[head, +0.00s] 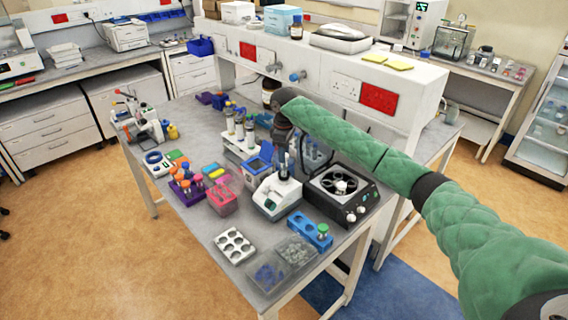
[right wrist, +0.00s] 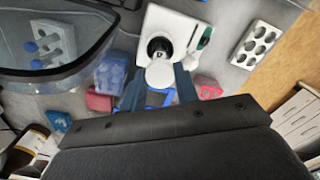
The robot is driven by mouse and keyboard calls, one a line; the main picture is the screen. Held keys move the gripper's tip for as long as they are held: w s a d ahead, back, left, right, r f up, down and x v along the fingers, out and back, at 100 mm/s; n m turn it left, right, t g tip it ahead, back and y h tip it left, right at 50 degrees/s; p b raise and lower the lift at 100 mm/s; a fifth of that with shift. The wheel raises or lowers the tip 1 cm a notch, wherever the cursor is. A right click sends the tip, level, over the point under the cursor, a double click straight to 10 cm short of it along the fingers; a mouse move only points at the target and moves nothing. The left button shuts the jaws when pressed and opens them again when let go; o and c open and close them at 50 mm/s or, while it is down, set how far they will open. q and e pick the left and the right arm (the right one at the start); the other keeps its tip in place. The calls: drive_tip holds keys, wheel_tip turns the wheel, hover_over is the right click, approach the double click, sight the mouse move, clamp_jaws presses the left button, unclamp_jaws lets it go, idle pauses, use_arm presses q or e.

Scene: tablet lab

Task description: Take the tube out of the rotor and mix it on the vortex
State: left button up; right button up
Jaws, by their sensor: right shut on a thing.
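My right gripper (head: 284,168) hangs over the vortex mixer (head: 274,197), a small white machine. In the right wrist view the gripper's fingers (right wrist: 160,84) are shut on a tube, of which the pale round cap (right wrist: 160,73) shows. The mixer's black cup (right wrist: 160,48) shows just beyond the cap. I cannot tell whether the tube's lower end touches the cup. The black centrifuge with its rotor (head: 340,184) stands to the right of the mixer. Its clear lid (right wrist: 45,40) is raised and shows large in the right wrist view. My left gripper is not in view.
A blue rack (head: 304,228) with a green-capped tube, clear boxes (head: 296,250) and a white holed tray (head: 235,246) stand near the front edge. A pink box (head: 222,203) and tube racks crowd the left. Bare table shows by the front left edge.

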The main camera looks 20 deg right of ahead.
drive_tip(key=shift+f, duration=0.45)
idle(2.0)
drive_tip(key=shift+r, duration=0.15)
idle(2.0)
drive_tip(key=shift+r, duration=2.4)
drive_tip(key=shift+c, duration=0.4)
